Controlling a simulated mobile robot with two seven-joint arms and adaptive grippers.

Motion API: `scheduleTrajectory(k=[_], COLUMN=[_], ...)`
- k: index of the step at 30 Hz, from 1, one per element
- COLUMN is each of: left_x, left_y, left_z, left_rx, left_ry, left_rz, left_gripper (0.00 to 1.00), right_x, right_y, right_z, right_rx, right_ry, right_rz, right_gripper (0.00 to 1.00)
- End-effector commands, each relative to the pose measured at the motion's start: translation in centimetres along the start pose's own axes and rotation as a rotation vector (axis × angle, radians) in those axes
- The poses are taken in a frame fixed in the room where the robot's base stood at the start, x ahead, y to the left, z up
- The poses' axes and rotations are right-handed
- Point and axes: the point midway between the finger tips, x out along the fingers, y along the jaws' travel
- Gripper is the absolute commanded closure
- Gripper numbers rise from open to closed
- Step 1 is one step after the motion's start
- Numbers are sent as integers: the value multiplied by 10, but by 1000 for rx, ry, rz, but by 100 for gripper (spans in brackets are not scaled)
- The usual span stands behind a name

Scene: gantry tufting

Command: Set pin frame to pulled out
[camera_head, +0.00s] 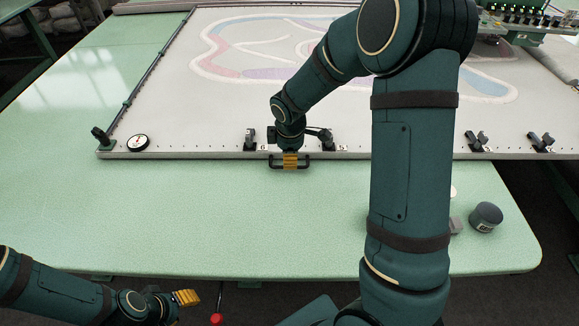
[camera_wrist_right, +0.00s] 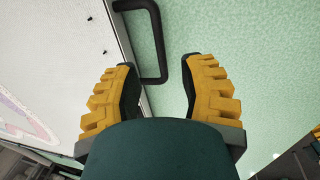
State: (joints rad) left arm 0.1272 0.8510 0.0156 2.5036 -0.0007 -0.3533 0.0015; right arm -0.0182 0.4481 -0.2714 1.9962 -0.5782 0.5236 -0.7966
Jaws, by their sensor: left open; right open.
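The pin frame (camera_head: 190,155) is a wide pale panel lying on the green table, with a tufted pink, blue and white pattern on it. A black U-shaped handle (camera_head: 273,164) is on its front edge, and it also shows in the right wrist view (camera_wrist_right: 162,50). My right gripper (camera_head: 290,161), with yellow ribbed fingers, is at this handle. In the right wrist view my right gripper (camera_wrist_right: 158,66) is open, its fingers on either side of the handle's bar, apart from it. My left gripper (camera_head: 188,298) is low at the left, before the table's front edge, and looks empty.
Several black clamps (camera_head: 250,140) line the frame's front edge, with a round white dial (camera_head: 138,142) at the left. A dark grey cylinder (camera_head: 486,216) stands on the table (camera_head: 150,220) at the right. The table in front of the frame is otherwise mostly clear.

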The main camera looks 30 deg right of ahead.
Motion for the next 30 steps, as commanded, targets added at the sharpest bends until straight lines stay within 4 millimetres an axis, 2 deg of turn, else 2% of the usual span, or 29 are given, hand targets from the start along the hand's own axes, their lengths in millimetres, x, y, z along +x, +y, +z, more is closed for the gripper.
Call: scheduleTrajectory(k=[1,3,9,15,23,24,26,27,30], left_x=[4,7,12,14,14,14,14,14,14], left_y=[-2,-3,-5,-5,-5,-5,-5,-5,-5], left_z=[0,0,-1,-2,-2,-2,-2,-2,-2], left_rx=[0,0,1,1,1,1,1,1,1], left_ry=[1,3,6,8,8,8,8,8,8], left_rz=[0,0,0,0,0,0,0,0,0], left_gripper=[53,53,53,53,53,53,53,53,53], right_x=[13,25,49,57,57,57,56,56,56], right_y=[-1,0,0,0,0,0,0,0,0], right_z=[0,0,0,0,0,0,0,0,0], right_rx=[0,0,1,1,1,1,1,1,1], right_ry=[-2,-1,-1,1,1,1,1,1,1], right_rz=[-3,-1,-1,1,1,1,1,1,1], right_gripper=[59,59,59,59,59,74,95,100,100])
